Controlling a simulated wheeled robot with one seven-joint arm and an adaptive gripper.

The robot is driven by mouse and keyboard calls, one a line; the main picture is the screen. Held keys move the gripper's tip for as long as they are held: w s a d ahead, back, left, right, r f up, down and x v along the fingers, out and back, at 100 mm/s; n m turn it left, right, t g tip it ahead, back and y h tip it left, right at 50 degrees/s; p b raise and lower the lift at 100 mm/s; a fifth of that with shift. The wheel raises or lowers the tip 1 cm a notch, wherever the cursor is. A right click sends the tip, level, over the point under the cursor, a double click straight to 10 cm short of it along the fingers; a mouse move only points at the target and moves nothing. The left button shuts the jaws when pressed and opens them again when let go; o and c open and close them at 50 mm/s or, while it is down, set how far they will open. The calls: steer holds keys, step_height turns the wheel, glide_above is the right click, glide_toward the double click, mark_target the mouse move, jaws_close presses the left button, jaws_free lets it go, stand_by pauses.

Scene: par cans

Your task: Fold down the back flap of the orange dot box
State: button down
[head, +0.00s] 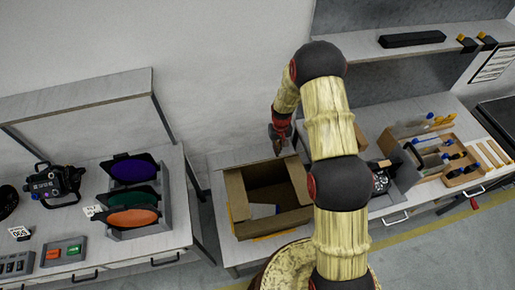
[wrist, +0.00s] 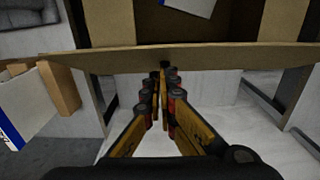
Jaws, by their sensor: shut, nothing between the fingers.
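An open brown cardboard box (head: 240,228) stands on the middle bench in the head view, with a white and blue item (head: 262,211) inside. I cannot make out an orange dot on it. Its back flap (head: 256,166) runs along the far edge; in the wrist view the flap (wrist: 90,61) is a wide band across the picture. My gripper (head: 276,146) is just behind the box, at the far edge. In the wrist view my gripper (wrist: 162,72) is shut and empty, its fingertips at the flap's edge; I cannot tell whether they touch.
My arm covers the bench right of the box. On the left bench are coloured filters (head: 132,192) in a rack and a black lamp (head: 54,184). The wall (head: 200,60) is close behind.

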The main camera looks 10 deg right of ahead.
steer(key=s, duration=0.7)
steer(key=shift+s, duration=0.2)
stand_by(0.4)
step_height(320, 180, down, 7)
steer(key=b, duration=0.5)
steer(key=shift+f, duration=0.2)
stand_by(1.0)
steer(key=shift+r, duration=0.1)
step_height(320, 180, up, 12)
steer(key=p, duration=0.4)
steer(key=shift+p, duration=0.35)
stand_by(0.5)
